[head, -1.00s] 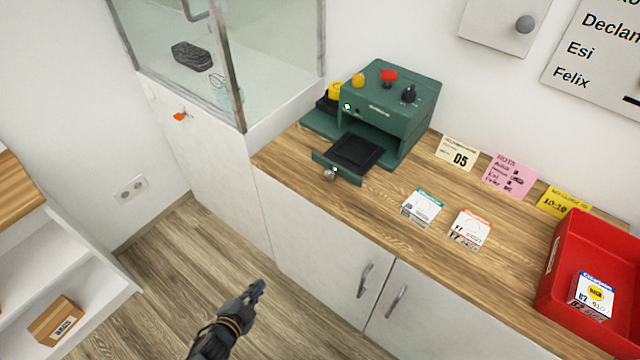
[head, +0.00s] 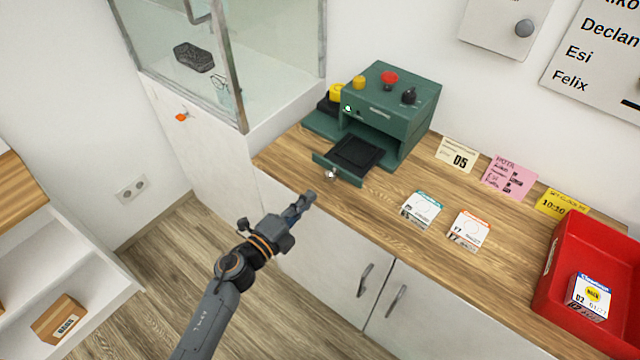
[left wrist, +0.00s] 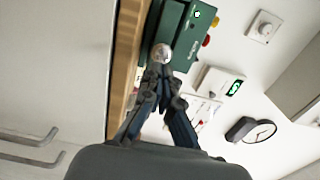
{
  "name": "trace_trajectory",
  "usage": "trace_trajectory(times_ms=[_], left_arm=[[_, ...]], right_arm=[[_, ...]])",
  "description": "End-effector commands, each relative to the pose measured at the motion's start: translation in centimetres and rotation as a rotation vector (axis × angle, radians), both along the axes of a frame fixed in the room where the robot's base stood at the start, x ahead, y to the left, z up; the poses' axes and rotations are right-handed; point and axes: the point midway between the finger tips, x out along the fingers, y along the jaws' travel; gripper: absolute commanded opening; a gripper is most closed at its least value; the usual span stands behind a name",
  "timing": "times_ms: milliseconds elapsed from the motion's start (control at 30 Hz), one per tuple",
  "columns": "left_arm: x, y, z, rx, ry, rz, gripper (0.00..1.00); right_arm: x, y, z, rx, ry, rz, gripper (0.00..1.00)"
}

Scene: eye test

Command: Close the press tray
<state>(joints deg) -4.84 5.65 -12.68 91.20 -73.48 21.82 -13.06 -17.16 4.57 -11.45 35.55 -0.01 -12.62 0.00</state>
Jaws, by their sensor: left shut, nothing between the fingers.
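The green press (head: 395,105) stands on the wooden counter against the wall. Its black tray (head: 356,153) is pulled out of the front, with a green front plate and a round metal knob (head: 331,174). In the left wrist view the knob (left wrist: 161,53) appears just beyond the fingertips, in front of the green press (left wrist: 168,35). My left gripper (head: 307,199) is shut and empty, in front of the counter edge and short of the knob in the head view. It also shows in the left wrist view (left wrist: 158,72). My right gripper is not in view.
Two small boxes (head: 422,209) (head: 469,230) lie on the counter right of the tray. A red bin (head: 560,262) holding a box stands at the right. A glass cabinet (head: 220,60) is at the left. Notes lean along the wall. The counter before the tray is clear.

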Motion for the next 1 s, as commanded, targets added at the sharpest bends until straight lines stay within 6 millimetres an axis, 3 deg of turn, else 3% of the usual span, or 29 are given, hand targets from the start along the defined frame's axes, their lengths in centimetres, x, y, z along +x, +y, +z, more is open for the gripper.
trace_trajectory(times_ms=[233, 767, 1000], left_arm=[[3.4, -2.3, 0.0, -0.003, 0.001, 0.0, 0.0], [4.4, -3.0, -0.1, -0.001, 0.001, 0.0, 0.0], [7.0, -4.8, -0.2, -0.003, -0.001, -0.002, 0.0]], right_arm=[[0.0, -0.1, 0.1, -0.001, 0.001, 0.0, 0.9], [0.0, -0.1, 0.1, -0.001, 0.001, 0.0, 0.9], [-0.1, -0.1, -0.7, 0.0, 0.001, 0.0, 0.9]])
